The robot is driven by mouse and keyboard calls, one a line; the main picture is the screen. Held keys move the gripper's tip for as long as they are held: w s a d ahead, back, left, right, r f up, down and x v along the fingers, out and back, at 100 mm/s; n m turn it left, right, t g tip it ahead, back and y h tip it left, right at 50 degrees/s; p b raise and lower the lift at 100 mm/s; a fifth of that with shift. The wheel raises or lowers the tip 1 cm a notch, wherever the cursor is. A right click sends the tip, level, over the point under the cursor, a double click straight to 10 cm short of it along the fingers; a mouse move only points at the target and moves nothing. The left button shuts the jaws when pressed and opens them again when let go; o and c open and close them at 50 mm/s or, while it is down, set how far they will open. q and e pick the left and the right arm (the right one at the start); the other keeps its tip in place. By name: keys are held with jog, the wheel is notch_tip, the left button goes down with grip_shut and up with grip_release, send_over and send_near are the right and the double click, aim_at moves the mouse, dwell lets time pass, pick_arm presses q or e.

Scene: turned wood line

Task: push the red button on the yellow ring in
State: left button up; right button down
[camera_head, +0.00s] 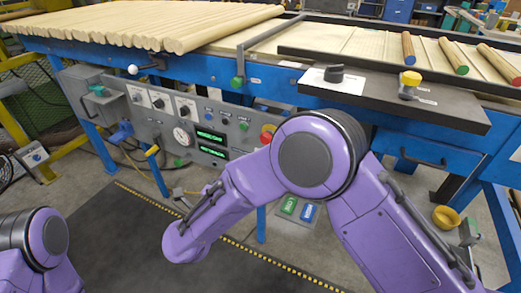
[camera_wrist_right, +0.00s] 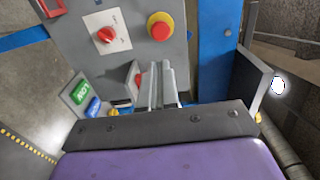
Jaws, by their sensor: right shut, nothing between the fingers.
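The red button on its yellow ring (camera_wrist_right: 160,28) is on the grey panel (camera_wrist_right: 130,50), at the top middle of the right wrist view. In the head view the red button (camera_head: 267,132) shows at the panel's right end, just above my right arm. My right gripper (camera_wrist_right: 162,66) is shut and empty. Its fingertips point at the panel and appear just below the button in the picture. A gap shows between tips and button; its depth I cannot tell. My right gripper is hidden in the head view. Of my left arm only a purple part shows at the lower left; its gripper is out of view.
A red rotary switch (camera_wrist_right: 106,35) on a white plate is left of the button. Below are a green button (camera_wrist_right: 80,92) and a blue one (camera_wrist_right: 93,107). A blue post (camera_wrist_right: 216,50) stands right of the panel. Wooden rods (camera_head: 150,25) lie on the line above.

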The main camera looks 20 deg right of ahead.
jog(key=x, duration=1.4)
jog(key=shift+x, duration=0.95)
jog(key=shift+r, duration=0.1)
jog(key=v, duration=1.4)
jog(key=shift+s+a, duration=0.1)
